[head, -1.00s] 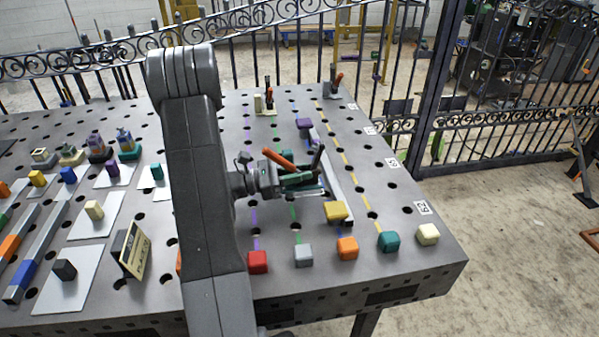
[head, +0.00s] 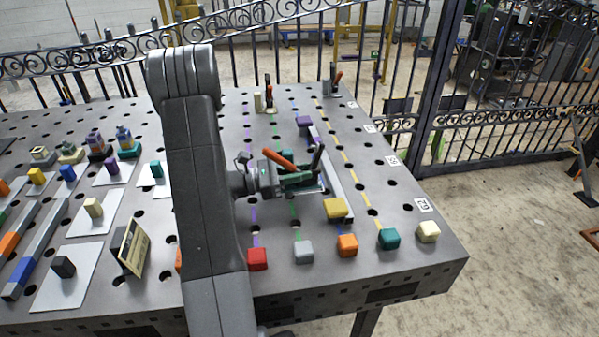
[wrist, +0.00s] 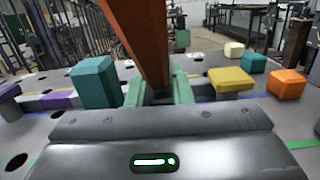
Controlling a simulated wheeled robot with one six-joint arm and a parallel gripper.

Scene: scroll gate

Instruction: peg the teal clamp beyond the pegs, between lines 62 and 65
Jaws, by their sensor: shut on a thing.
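My gripper (head: 272,182) is shut on the teal clamp, over the right part of the table in the head view. The clamp has a green-teal body (head: 296,180) and an orange-red handle (head: 279,160), with a dark part pointing up at its right. In the wrist view the handle (wrist: 143,40) rises in front of the camera, and the teal body (wrist: 183,85) shows either side of it. The clamp is beside a grey bar (head: 344,188) with a yellow block (head: 335,208) and a purple block (head: 304,122) on it. I cannot tell whether the clamp touches the table.
A teal block (wrist: 95,82) stands close left of the clamp in the wrist view. Red (head: 257,259), grey, orange (head: 347,245), teal (head: 389,239) and cream blocks line the front edge. Number labels (head: 424,205) run along the right edge. Two other clamps stand at the back.

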